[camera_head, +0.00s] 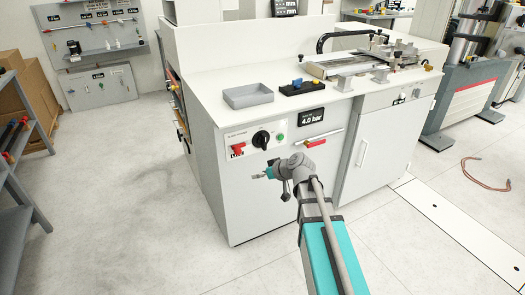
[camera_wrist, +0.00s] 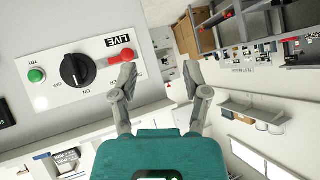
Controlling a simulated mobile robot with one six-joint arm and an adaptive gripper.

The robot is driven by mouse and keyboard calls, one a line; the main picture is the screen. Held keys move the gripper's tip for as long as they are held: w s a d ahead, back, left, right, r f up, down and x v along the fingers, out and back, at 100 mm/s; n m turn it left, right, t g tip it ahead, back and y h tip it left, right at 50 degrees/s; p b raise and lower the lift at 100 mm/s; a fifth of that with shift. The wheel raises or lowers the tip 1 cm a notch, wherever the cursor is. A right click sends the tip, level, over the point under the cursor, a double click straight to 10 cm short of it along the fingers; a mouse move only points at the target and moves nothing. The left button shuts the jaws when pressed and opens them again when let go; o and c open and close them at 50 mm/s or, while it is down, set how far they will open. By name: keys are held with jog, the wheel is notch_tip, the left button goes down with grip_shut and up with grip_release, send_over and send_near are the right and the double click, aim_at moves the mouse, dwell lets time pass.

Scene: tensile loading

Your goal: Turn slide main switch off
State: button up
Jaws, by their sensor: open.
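A white control panel on the cabinet front carries a black rotary knob (camera_head: 261,139), which also shows in the wrist view (camera_wrist: 74,70) with ON and OFF lettering beside it. I cannot tell for sure which mark the knob points at. A red handle (camera_head: 238,149) is at the panel's left end; in the wrist view the red handle (camera_wrist: 121,57) sits beside a LIVE label (camera_wrist: 118,40). A green button (camera_wrist: 37,75) is on the knob's other side. My gripper (camera_head: 258,176) is open and empty, below and in front of the panel, apart from the knob.
A grey tray (camera_head: 248,96) and a black block with a blue part (camera_head: 303,87) are on the cabinet top. A 4.0 bar display (camera_head: 311,116) and a red-handled lever (camera_head: 316,142) are right of the panel. The floor to the left is clear, up to a shelf (camera_head: 22,160).

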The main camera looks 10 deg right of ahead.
jog(key=w+d+f+t+b, duration=0.2)
jog(key=w+d+t+b, duration=0.15)
jog(key=w+b, duration=0.4)
jog(key=m+t+h+b, duration=0.2)
jog(key=t+b, duration=0.4)
send_near(265, 140)
jog(key=v, duration=0.3)
jog(key=shift+d+r, duration=0.15)
jog(key=shift+w, duration=0.1)
jog(key=x, duration=1.3)
jog(key=shift+w, duration=0.25)
jog(key=shift+c, duration=0.3)
grip_shut()
jog(key=shift+a, duration=0.5)
jog(key=shift+d, duration=0.2)
